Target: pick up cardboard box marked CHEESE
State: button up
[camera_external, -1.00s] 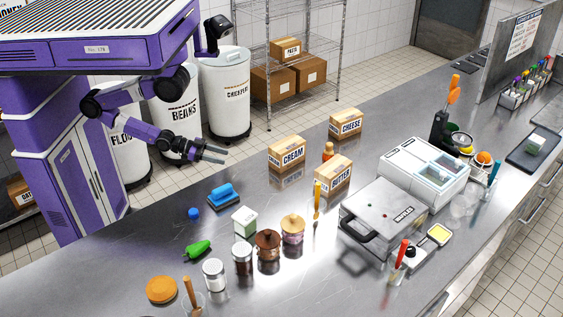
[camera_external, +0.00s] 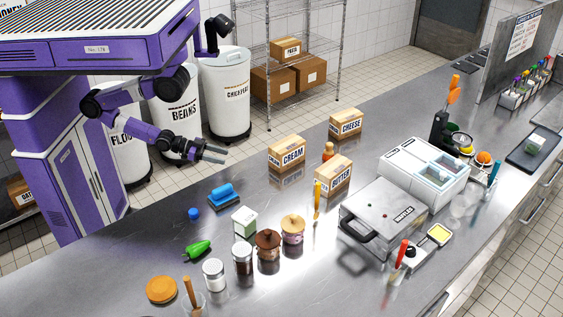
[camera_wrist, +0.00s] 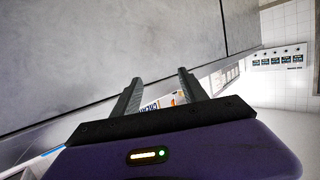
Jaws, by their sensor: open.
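The cardboard box marked CHEESE (camera_external: 346,124) stands upright on the steel counter (camera_external: 110,268), near its back edge. It is behind the CREAM box (camera_external: 286,153) and the BUTTER box (camera_external: 333,176). My gripper (camera_external: 226,155) is open and empty, to the left of the CREAM box and well away from the CHEESE box. In the wrist view my gripper (camera_wrist: 157,90) shows two spread fingers with part of a labelled box (camera_wrist: 165,101) far off between them. I cannot make out the CHEESE box in that view.
An amber bottle (camera_external: 328,151) stands between the CREAM and BUTTER boxes. A blue-handled brush (camera_external: 222,195), jars and a green pepper (camera_external: 197,250) are nearer the front. A grill press (camera_external: 385,214) and a white machine (camera_external: 424,170) are at the right. A wire shelf stands behind the counter.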

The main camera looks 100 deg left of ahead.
jog(key=o, duration=0.8)
